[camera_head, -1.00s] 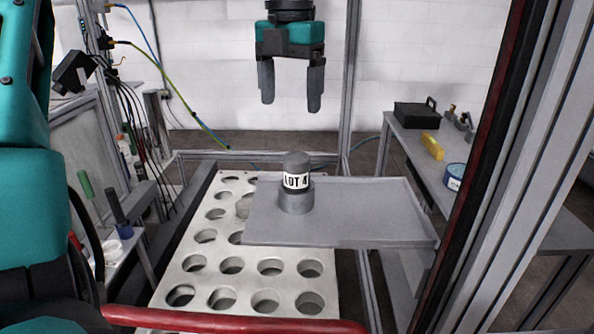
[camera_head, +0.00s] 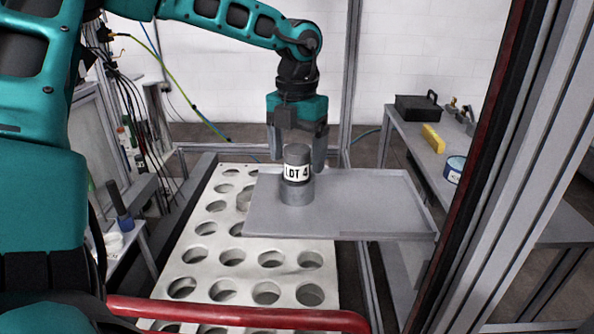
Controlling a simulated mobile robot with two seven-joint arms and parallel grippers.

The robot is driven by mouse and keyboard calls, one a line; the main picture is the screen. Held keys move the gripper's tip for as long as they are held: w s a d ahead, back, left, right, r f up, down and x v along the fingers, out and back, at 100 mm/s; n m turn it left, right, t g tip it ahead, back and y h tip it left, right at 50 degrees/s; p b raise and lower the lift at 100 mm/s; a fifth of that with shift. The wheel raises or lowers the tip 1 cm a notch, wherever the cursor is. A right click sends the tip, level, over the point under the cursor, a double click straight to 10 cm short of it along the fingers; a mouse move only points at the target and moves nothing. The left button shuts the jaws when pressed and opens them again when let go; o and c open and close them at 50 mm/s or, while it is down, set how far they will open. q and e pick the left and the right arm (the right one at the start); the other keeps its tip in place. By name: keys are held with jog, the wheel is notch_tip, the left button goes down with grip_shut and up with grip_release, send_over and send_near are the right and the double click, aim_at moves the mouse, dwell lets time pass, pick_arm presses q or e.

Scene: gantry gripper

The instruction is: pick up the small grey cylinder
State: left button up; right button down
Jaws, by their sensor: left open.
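The small grey cylinder (camera_head: 297,173) stands upright on the left part of a grey metal tray (camera_head: 370,205). It has a dark top, a white label reading "LOT 4" and a wider grey lower part. My left gripper (camera_head: 297,160) points down, with its fingers level with the cylinder's upper part, one to each side in the picture. The fingers are open, and the cylinder's top hides part of the gripper. I cannot tell whether the fingers are behind the cylinder or around it. My right gripper is out of view.
A white plate with several round holes (camera_head: 195,257) lies below and left of the tray. A red bar (camera_head: 240,314) crosses the front. Metal frame posts stand at the right. A side bench (camera_head: 405,140) holds a black box (camera_head: 417,107), a yellow block (camera_head: 433,138) and a blue-rimmed roll (camera_head: 454,170).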

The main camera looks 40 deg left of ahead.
pick_arm(q)
jog(key=shift+c, duration=0.3)
jog(key=c, duration=1.4)
jog(key=shift+c, duration=0.2)
notch_tip(320, 180, up, 20)
jog(key=p, duration=0.1)
